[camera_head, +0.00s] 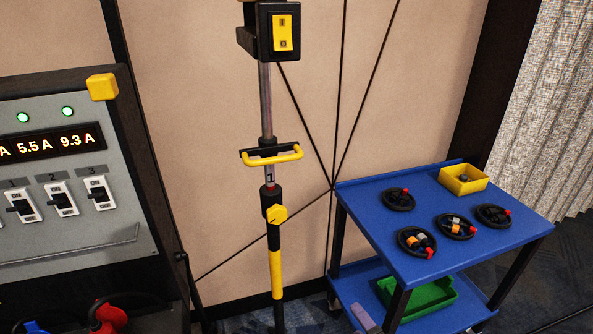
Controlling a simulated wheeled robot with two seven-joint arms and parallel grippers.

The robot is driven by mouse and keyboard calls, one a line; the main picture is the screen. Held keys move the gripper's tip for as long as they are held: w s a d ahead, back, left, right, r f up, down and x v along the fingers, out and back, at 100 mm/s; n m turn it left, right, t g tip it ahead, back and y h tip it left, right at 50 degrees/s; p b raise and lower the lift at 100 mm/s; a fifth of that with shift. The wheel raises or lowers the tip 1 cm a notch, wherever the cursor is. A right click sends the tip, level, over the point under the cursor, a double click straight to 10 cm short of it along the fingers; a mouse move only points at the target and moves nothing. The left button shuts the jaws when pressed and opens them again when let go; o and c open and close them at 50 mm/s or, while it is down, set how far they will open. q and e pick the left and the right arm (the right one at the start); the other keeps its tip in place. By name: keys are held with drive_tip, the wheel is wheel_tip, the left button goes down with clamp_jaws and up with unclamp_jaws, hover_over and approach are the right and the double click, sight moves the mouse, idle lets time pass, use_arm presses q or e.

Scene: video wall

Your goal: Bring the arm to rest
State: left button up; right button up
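No held object is visible.
A control panel (75,245) with switches and lit readouts stands at left, with red (108,318) and blue connectors below. A pole (266,110) with a yellow handle stands mid-view. The blue cart (425,265) at right holds coiled cables, a yellow bin (478,187) and a green bin (434,301).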

drive_tip(key=s+d+f+m+g+h, duration=0.3)
drive_tip(key=s+d+f+m+h, duration=0.15)
drive_tip(key=d+f, duration=0.6)
drive_tip(key=s+d+f+m+g+h, duration=0.3)
drive_tip(key=s+d+f+m+g, duration=0.15)
drive_tip(key=d+f, duration=0.55)
drive_tip(key=s+d+f+m+g+h, duration=0.25)
drive_tip(key=s+d+m, duration=0.35)
drive_tip(key=s, duration=0.4)
drive_tip(key=s+d+f+m+g+h, duration=0.1)
drive_tip(key=s+d+f+m+g, duration=0.15)
drive_tip(key=s+d, duration=0.65)
drive_tip(key=s+a+f+m+y, duration=0.1)
drive_tip(key=s+a+f, duration=0.1)
drive_tip(key=a, duration=0.7)
drive_tip(key=s+a+f+m+g+y, duration=0.1)
drive_tip(key=s+a+f+y, duration=0.1)
drive_tip(key=a, duration=0.8)
drive_tip(key=s+a+f+m+g+y, duration=0.1)
drive_tip(key=a+f, duration=0.3)
drive_tip(key=a, duration=0.5)
drive_tip(key=shift+s+a+m+y+b, duration=0.25)
drive_tip(key=shift+s+m+y+b, duration=0.1)
drive_tip(key=shift+s+b, duration=0.15)
